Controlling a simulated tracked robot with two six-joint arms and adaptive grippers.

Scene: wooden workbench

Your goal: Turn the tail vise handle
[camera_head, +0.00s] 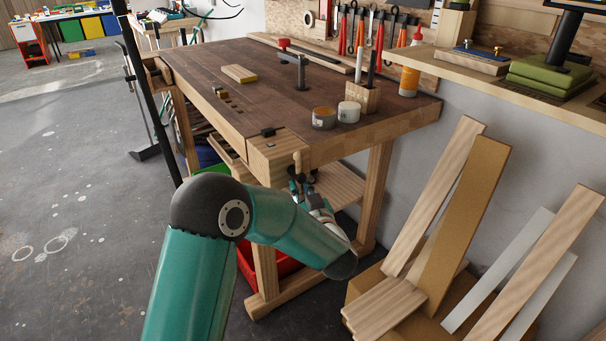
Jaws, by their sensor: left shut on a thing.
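The tail vise (278,158) is the wooden block at the near corner of the workbench (330,150). Its light wooden handle (298,160) stands roughly upright at the vise's right end. My left arm, teal, reaches in from below and bends toward the bench. My left gripper (299,184) is small in the view, at the lower part of the handle, and is shut on it. My own arm links partly hide the fingers. My right gripper is not in view.
Two round tins (324,118), a wooden pencil block (361,97) and an orange glue bottle (409,80) stand on the bench top. A wood piece (239,73) lies farther back. Leaning boards (462,215) stand at the right. A red crate (277,264) sits under the bench.

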